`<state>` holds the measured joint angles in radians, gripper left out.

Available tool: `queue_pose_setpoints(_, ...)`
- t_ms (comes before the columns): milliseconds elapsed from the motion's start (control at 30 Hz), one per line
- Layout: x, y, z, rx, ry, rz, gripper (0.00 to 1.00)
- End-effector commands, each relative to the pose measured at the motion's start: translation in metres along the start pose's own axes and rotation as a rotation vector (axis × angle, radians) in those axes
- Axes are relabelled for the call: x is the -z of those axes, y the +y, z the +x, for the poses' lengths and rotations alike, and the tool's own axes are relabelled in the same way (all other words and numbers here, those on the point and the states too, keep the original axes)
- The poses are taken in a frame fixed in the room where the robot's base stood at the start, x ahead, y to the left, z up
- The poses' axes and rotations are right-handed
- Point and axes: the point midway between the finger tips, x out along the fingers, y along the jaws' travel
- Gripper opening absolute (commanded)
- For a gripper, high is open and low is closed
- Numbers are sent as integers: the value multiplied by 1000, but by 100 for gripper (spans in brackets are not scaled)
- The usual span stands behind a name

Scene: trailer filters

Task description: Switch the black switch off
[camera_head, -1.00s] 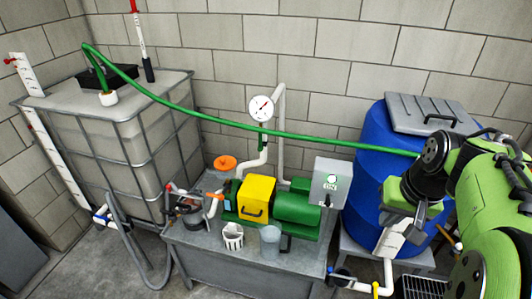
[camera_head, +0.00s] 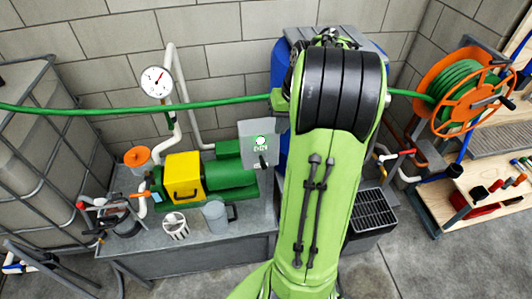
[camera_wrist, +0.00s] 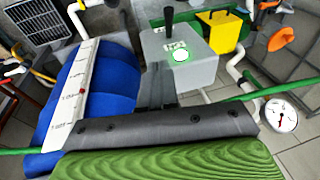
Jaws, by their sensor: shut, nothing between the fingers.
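The grey control box (camera_head: 250,132) stands at the right end of the green pump. A green light glows on its front, with a small label below. The black switch (camera_head: 262,161) is on the lower part of the box front. In the wrist view, which looks roughly upside down, the box (camera_wrist: 185,65) shows with its green light, and the black switch (camera_wrist: 169,16) points up in the picture. My gripper (camera_wrist: 156,76) is shut and empty, its dark fingers overlapping the box's near edge in the picture, apart from the switch. In the head view my arm hides the gripper.
A green hose (camera_head: 200,106) runs across in front of the wall near my arm. A blue barrel (camera_wrist: 105,85) stands close by. A pressure gauge (camera_head: 156,82) and the yellow-covered pump (camera_head: 183,178) are left of the box. A hose reel (camera_head: 462,90) stands right.

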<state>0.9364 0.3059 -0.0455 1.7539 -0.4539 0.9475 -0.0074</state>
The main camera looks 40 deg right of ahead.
Motion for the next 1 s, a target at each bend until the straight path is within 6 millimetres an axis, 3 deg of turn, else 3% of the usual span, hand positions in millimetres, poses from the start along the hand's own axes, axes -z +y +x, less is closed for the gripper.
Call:
queue_pose_setpoints(33,-1,0,15,3,-5,-1,0)
queue_pose_setpoints(300,-1,0,74,2,-5,0,0)
queue_pose_setpoints(433,-10,-8,94,1,-4,-3,0)
queue_pose_setpoints(600,-16,-15,107,0,-1,-1,0)
queue_pose_setpoints(1000,-17,-16,109,0,3,-1,0)
